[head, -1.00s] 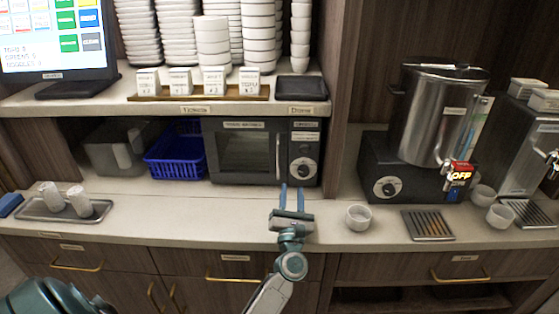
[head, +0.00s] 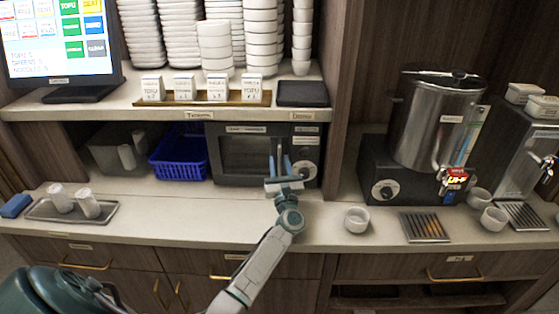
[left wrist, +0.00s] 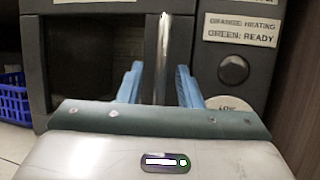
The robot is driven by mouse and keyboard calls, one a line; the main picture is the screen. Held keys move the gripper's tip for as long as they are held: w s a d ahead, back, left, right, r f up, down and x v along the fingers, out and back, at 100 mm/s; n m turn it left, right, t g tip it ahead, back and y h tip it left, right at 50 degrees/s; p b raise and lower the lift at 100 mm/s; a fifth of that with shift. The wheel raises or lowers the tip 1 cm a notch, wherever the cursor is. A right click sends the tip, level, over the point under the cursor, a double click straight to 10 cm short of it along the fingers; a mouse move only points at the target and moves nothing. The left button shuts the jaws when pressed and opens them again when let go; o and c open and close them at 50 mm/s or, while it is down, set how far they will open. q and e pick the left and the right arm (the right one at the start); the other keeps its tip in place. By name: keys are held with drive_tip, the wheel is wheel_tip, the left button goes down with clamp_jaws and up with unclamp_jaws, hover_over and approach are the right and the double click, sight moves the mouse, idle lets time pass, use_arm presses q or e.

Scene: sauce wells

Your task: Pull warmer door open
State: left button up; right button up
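The warmer (head: 228,176) is a dark box on the counter under the shelf, with a window in its shut door (head: 243,152). The door's upright metal handle shows in the left wrist view (left wrist: 163,55), near the door's right edge. My left gripper (head: 280,160) is in front of the handle. Its two blue fingers are apart, one on each side of the handle in the left wrist view (left wrist: 159,82), with gaps to it. The fingers partly hide the handle in the head view. My right gripper is not in view.
A control panel with a knob (left wrist: 233,69) is right of the handle. A blue basket (head: 180,165) stands left of the warmer. A white cup (head: 357,219) and a drip tray (head: 425,226) are to the right. The counter before the warmer is mostly clear.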

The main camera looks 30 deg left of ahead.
use_arm(q)
drive_tip(key=shift+w+a, duration=0.1)
clamp_jaws()
